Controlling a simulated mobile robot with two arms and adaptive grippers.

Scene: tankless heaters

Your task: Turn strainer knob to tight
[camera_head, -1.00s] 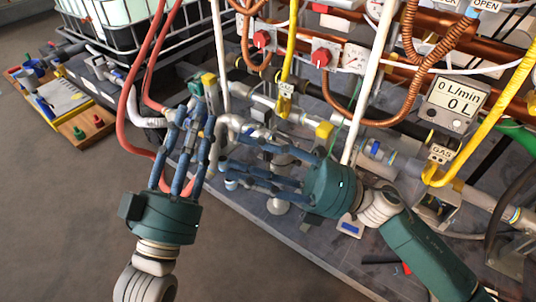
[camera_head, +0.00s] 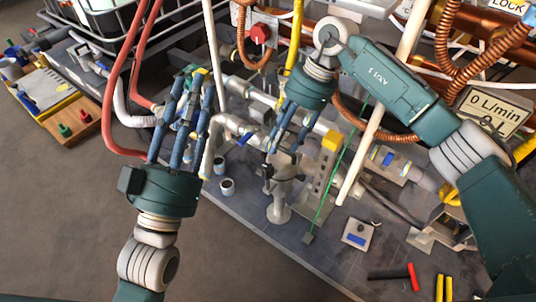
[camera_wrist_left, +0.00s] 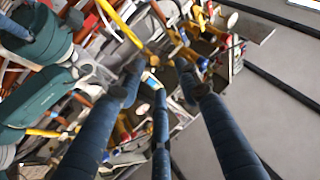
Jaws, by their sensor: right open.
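The strainer knob cannot be told apart for certain. A grey upright fitting (camera_head: 281,190), which may be the strainer, stands on the grey base in the head view. My right gripper (camera_head: 283,150) points down at its top with fingers apart, partly hiding it; I cannot tell whether they touch it. My left gripper (camera_head: 192,85) points up, left of the pipework, its fingers long and apart. In the left wrist view my left gripper (camera_wrist_left: 155,78) shows separated fingers in front of blurred pipes, with nothing clearly held.
Red hoses (camera_head: 117,85) run just left of my left gripper. A white pole (camera_head: 378,115) and copper coil (camera_head: 370,125) stand right of my right gripper. A yellow block (camera_head: 332,141) is close by. Tools (camera_head: 397,275) lie front right.

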